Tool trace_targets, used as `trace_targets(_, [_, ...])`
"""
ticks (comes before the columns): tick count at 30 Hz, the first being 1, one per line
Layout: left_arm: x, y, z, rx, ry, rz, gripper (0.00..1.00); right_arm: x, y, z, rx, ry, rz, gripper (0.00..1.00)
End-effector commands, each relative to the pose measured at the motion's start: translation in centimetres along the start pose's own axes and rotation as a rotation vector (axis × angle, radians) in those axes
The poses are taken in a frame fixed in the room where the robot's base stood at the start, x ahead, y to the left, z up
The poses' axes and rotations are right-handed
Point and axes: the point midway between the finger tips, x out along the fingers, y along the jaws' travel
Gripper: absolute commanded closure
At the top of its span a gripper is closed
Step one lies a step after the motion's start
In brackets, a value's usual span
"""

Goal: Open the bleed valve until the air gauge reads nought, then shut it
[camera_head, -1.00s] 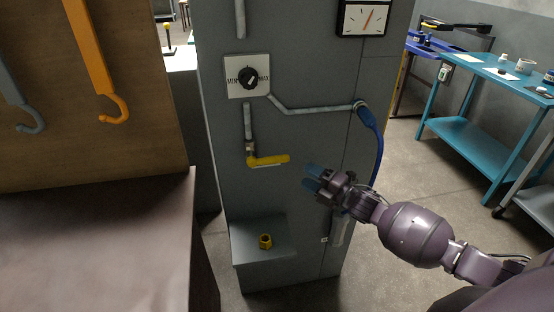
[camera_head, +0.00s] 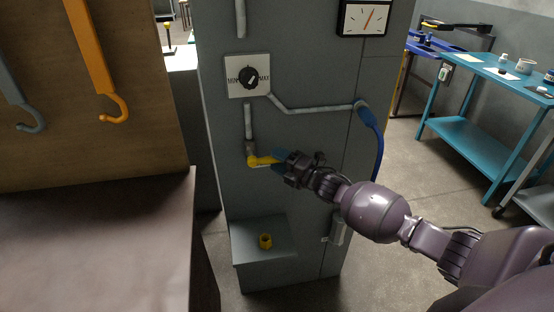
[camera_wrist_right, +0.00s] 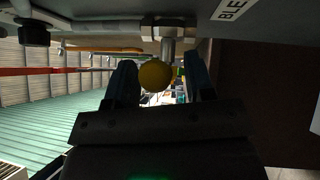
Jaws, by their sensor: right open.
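The yellow valve lever (camera_head: 262,161) lies level at the foot of a short grey pipe on the cabinet front. My right gripper (camera_head: 279,161) is at the lever's right end, its blue fingertips overlapping it in the head view. In the right wrist view the yellow lever (camera_wrist_right: 155,76) shows end-on as a round shape between my two open fingers, with space on both sides. The square gauge (camera_head: 364,18) is at the top right of the cabinet. Its orange needle leans up and right; its figures are too small to read. My left gripper is not in view.
A black knob (camera_head: 248,77) on a MIN–MAX plate sits above the lever. A blue hose (camera_head: 378,140) hangs to the right. Hooks hang at left; a teal bench (camera_head: 465,140) stands far right.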

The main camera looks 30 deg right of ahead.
Motion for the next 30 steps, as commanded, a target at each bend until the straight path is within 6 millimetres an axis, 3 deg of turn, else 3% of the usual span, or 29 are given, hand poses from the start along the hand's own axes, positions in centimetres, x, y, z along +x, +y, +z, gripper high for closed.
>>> trace_targets(12, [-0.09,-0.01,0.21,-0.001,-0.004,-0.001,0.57,0.68,0.00,0.04,-0.001,-0.001,-0.001,0.51])
trace_targets(22, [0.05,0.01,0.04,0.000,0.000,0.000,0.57,0.67,0.00,0.04,-0.001,-0.001,-0.001,1.00])
trace_targets(30, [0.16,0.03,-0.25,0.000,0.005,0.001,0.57,0.64,0.06,0.09,-0.003,0.000,-0.003,1.00])
